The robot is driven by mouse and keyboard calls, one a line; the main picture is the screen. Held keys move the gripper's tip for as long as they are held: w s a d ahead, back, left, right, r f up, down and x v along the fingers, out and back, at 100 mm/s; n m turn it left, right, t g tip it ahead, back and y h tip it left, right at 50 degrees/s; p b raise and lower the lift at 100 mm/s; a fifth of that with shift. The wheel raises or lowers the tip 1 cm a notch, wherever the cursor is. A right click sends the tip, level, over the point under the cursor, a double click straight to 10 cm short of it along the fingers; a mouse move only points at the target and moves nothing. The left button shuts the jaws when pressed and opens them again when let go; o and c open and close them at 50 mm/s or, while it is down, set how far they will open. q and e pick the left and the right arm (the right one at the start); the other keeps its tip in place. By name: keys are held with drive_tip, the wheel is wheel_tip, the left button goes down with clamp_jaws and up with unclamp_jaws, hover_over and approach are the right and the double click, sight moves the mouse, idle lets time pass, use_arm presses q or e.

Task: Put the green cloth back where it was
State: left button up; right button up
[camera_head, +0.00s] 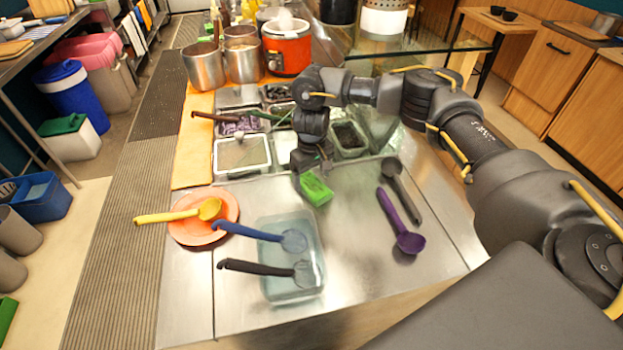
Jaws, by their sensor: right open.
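The green cloth (316,189) is a small bright green block-like piece at the middle of the steel counter (345,270). My right gripper (312,172) is directly above and behind the cloth, pointing down, and is open. Its fingers are small and partly hidden by the dark wrist, so I cannot tell whether they touch the cloth. My left gripper is not in view.
A clear container (291,292) holds a blue ladle (250,231) and a black ladle (245,267). A yellow ladle (170,215) rests on an orange plate (190,232). Purple (390,212) and black (402,192) scoops lie at right. Topping trays (243,170) and pots (202,72) stand behind.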

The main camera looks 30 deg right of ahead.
sight(311, 183)
wheel_tip(311, 183, up, 10)
drive_tip(key=shift+r, duration=0.25)
drive_tip(key=shift+a, duration=0.1)
idle(0.5)
